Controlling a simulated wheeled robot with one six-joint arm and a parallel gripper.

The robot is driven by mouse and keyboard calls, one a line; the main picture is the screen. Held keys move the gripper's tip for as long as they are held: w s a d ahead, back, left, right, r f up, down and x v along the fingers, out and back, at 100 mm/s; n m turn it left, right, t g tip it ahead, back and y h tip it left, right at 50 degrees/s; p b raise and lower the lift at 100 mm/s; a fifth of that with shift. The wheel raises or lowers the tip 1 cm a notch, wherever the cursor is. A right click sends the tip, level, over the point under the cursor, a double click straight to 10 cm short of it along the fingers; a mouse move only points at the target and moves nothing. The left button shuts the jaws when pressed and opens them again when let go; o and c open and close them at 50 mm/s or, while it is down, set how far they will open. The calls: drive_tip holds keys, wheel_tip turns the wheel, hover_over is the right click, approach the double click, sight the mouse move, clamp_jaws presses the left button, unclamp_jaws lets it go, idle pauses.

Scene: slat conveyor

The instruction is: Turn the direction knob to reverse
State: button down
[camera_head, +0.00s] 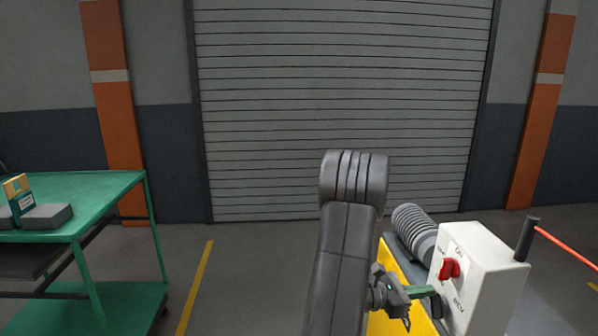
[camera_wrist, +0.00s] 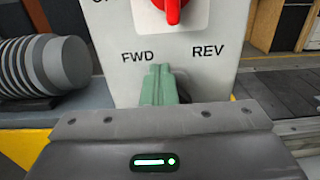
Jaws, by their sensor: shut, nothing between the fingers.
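The white control box (camera_head: 485,268) stands at the lower right in the head view. It also fills the upper middle of the wrist view (camera_wrist: 120,75), with FWD and REV lettering. A red knob (camera_head: 450,268) is on its face, and its lower part shows at the top of the wrist view (camera_wrist: 172,8). My gripper (camera_head: 432,291) is shut and empty, its green fingertips together at the box face. In the wrist view the fingertips (camera_wrist: 157,72) lie just below and between FWD and REV. The direction knob is mostly hidden behind them; whether they touch it, I cannot tell.
A grey ribbed cylinder (camera_head: 413,230) stands beside the box, near a yellow panel (camera_head: 385,322). A dark post with a red rod (camera_head: 565,250) is at the box's right. A green cart (camera_head: 100,190) stands far left. The floor between is open.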

drive_tip(key=shift+s, duration=0.3)
drive_tip(key=shift+s+d+b, duration=0.1)
drive_tip(key=shift+s+b, duration=0.5)
drive_tip(key=shift+b, duration=0.2)
drive_tip(key=shift+s, duration=0.25)
drive_tip(key=shift+s+b, duration=0.55)
drive_tip(key=shift+b, duration=0.3)
drive_tip(key=shift+s+r, duration=0.15)
drive_tip(key=shift+r, duration=0.2)
drive_tip(key=shift+s+a, duration=0.15)
drive_tip(key=shift+a, duration=1.35)
drive_tip(key=shift+s+a, duration=0.1)
drive_tip(key=shift+a, duration=1.35)
drive_tip(key=shift+w, duration=0.1)
